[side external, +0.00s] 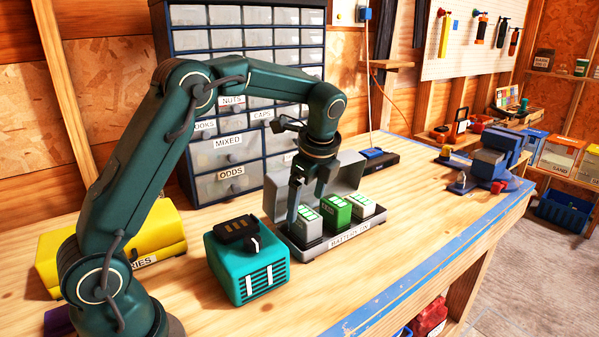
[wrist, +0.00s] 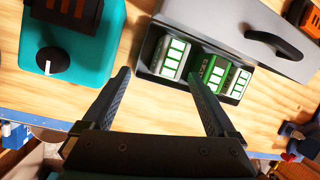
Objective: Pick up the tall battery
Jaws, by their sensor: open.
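A green battery (side external: 336,208) stands in the middle of an open grey battery case (side external: 350,238), with a grey battery (side external: 306,219) to its left and another grey battery (side external: 362,206) to its right. The green one looks slightly taller in the side view. In the wrist view, the left grey battery (wrist: 173,58), green battery (wrist: 217,74) and right grey battery (wrist: 238,84) sit in a row. My gripper (side external: 307,203) is open and empty over the case's left part. In the wrist view its right finger partly covers the green battery; its left finger is over bare bench.
A teal charger-like box (side external: 246,268) with a dark top stands just left of the case. The case's raised lid (side external: 345,170) is behind the batteries, with a drawer cabinet (side external: 235,100) beyond. A blue vise (side external: 490,160) is far right. Bench right of the case is clear.

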